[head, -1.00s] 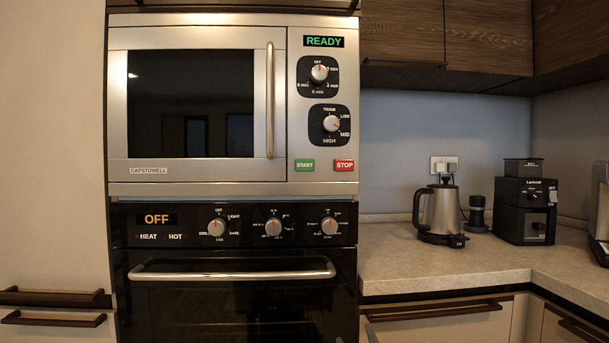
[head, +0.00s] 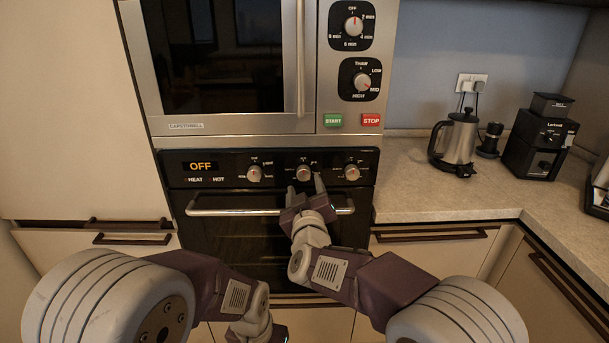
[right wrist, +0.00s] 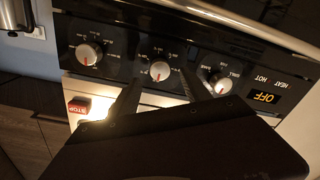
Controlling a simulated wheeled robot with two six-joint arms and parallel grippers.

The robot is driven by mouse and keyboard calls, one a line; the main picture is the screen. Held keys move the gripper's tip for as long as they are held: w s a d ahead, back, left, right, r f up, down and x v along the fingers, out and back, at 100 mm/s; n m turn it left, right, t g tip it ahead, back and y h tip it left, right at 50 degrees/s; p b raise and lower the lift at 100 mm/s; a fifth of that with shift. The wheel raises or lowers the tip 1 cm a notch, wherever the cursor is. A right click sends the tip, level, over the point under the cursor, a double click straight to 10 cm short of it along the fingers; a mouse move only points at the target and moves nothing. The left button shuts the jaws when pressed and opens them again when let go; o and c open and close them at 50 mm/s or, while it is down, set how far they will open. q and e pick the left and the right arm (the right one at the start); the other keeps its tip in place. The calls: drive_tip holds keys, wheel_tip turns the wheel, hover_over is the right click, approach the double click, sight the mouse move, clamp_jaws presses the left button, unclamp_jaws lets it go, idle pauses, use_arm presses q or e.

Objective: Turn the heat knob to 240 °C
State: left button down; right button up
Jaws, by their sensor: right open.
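The oven's control panel has three silver knobs. The left knob (head: 254,173) has words around it; the middle knob (head: 304,173) and right knob (head: 352,172) have small marks I cannot read. My right gripper (head: 305,187) is open and empty in front of the middle knob. In the right wrist view, which is upside down, the middle knob (right wrist: 160,70) shows between and beyond the two fingertips (right wrist: 163,90), apart from them. Its red pointer mark is toward the panel's top. My left gripper (head: 268,333) is low at the bottom edge, mostly hidden by its wrist.
The oven display (head: 200,166) reads OFF. The oven door handle (head: 235,212) runs below the knobs, close to my right gripper. A microwave (head: 220,125) is above. A kettle (head: 458,140) and coffee grinder (head: 540,140) stand on the counter (head: 430,195) at right.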

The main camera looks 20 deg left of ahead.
sight(304, 176)
drive_tip(key=x, duration=0.5)
drive_tip(key=shift+w, duration=0.2)
clamp_jaws()
